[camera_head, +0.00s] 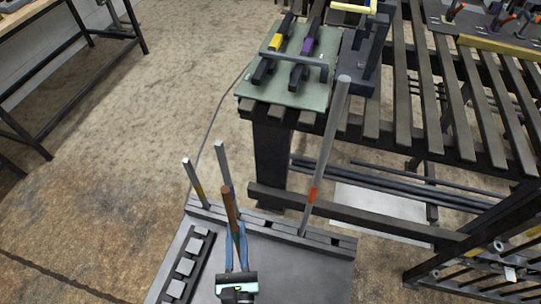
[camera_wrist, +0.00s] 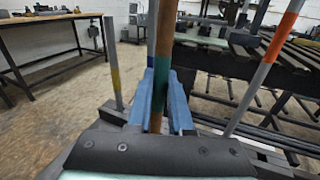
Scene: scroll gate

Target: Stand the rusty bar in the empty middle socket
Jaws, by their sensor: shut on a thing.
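The rusty brown bar (camera_head: 230,209) stands near upright between the blue fingers of my gripper (camera_head: 237,248), which is shut on it. In the wrist view the rusty bar (camera_wrist: 166,45) has a teal band and runs down between the fingers (camera_wrist: 162,100); its lower end is hidden. The socket rail (camera_head: 285,228) lies behind my gripper in the head view. Grey bars stand in it: a short one with a yellow band (camera_head: 193,180), another (camera_head: 221,160) behind the rusty bar, and a tall one with an orange band (camera_head: 330,140). Dark openings show in the rail; I cannot tell whether the rusty bar is over one.
A slatted bench (camera_head: 390,125) stands behind the rail, with a green board (camera_head: 290,88) carrying black, yellow and purple pieces. A rack with blocks (camera_head: 187,265) lies at the lower left. Another table (camera_head: 60,60) is at the far left. The floor between is clear.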

